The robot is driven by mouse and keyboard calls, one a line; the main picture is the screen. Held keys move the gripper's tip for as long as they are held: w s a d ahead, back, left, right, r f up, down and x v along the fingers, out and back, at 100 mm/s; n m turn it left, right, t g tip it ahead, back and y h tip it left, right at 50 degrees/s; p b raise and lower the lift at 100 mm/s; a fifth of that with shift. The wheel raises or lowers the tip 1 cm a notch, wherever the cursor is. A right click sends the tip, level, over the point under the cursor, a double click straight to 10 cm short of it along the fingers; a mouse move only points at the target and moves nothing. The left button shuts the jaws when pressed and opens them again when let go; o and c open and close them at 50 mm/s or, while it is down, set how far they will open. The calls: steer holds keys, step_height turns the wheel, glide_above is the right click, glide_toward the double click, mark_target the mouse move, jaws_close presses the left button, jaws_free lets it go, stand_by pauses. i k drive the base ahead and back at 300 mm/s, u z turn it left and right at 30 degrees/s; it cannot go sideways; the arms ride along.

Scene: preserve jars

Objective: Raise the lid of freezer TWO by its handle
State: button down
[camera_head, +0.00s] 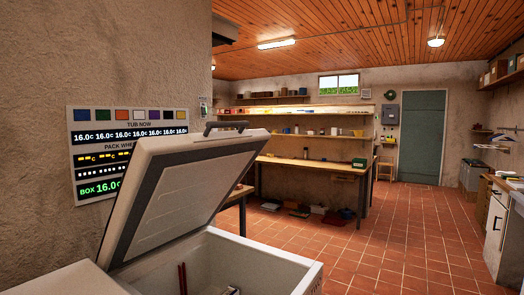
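A white chest freezer (262,270) stands in the lower middle of the head view. Its lid (185,185) is raised and tilted back to the left, with the pale inner panel and dark seal showing. A dark handle (226,127) sits on the lid's top edge. Some lettering on the freezer's front right edge is too small to read, so I cannot tell its number. Inside the open freezer are dark red upright bars (182,279) and a small pale item. My gripper is not in view.
A display board (128,150) on the left wall reads BOX 16.0. Another white surface (60,281) adjoins the freezer at left. A workbench (310,164) with shelves stands behind. Open tiled floor (400,240) lies to the right, with a white cabinet (497,235) at the far right.

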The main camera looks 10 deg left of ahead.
mark_target(171, 188)
steer(key=z, duration=0.05)
steer(key=i, duration=0.85)
steer(key=u, duration=1.15)
